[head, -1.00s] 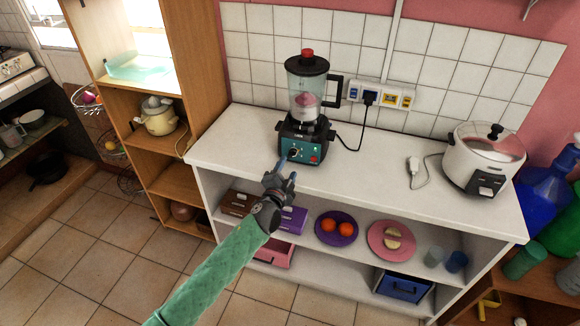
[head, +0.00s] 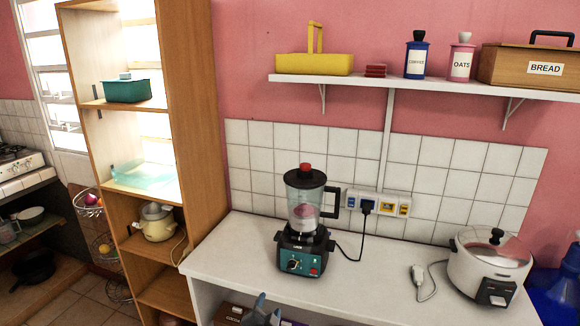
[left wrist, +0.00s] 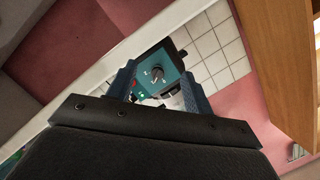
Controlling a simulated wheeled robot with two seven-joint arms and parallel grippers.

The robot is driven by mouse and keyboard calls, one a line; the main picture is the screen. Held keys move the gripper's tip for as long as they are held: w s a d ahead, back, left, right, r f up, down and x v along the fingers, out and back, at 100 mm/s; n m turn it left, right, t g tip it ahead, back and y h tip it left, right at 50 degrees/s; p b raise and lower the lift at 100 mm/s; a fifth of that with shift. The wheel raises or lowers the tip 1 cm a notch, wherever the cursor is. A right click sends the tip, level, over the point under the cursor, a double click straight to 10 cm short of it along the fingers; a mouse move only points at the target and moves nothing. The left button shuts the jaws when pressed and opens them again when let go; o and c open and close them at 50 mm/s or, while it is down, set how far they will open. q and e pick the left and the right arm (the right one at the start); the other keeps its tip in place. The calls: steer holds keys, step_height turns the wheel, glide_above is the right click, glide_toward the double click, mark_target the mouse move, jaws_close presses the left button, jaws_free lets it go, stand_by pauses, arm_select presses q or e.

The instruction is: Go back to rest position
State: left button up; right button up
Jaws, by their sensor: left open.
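My left gripper (head: 264,310) is at the bottom edge of the head view, in front of the white counter's front edge. Its grey-blue fingers are apart, and nothing shows between them. The rest of the arm is cut off by the frame. The blender (head: 304,225) stands upright on the counter with a black base, teal front panel, knob and red-topped lid. In the left wrist view, the blender's panel and knob (left wrist: 156,74) appear beyond the open fingers (left wrist: 158,92), apart from them. My right gripper is in neither current view.
The white counter (head: 225,257) also holds a rice cooker (head: 490,265) and a loose plug (head: 419,274). A wall shelf (head: 395,83) above bears a yellow basket, jars and a bread box. A tall wooden shelf (head: 200,120) stands left. Free counter lies between blender and cooker.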

arm_select(q)
steer(key=s+a+f+n+g+y, duration=0.1)
steer(key=s+a+f+n+g, duration=0.3)
steer(key=s, duration=0.8)
steer(key=s+a+f+n+g, duration=0.2)
steer(key=s+a+g, duration=0.3)
steer(key=s, duration=0.8)
steer(key=s+a+f+n+g+y, duration=0.1)
steer(key=s+a+f+n+g, duration=0.35)
steer(key=s, duration=0.75)
steer(key=s+f, duration=0.2)
steer(key=f, duration=1.8)
steer(key=s+d+f+m, duration=0.1)
steer(key=s+f, duration=0.2)
steer(key=f, duration=1.7)
steer(key=shift+s+d+f+g, duration=0.2)
steer(key=shift+s+f+g, duration=0.1)
steer(key=shift+g, duration=0.05)
steer(key=shift+m, duration=0.25)
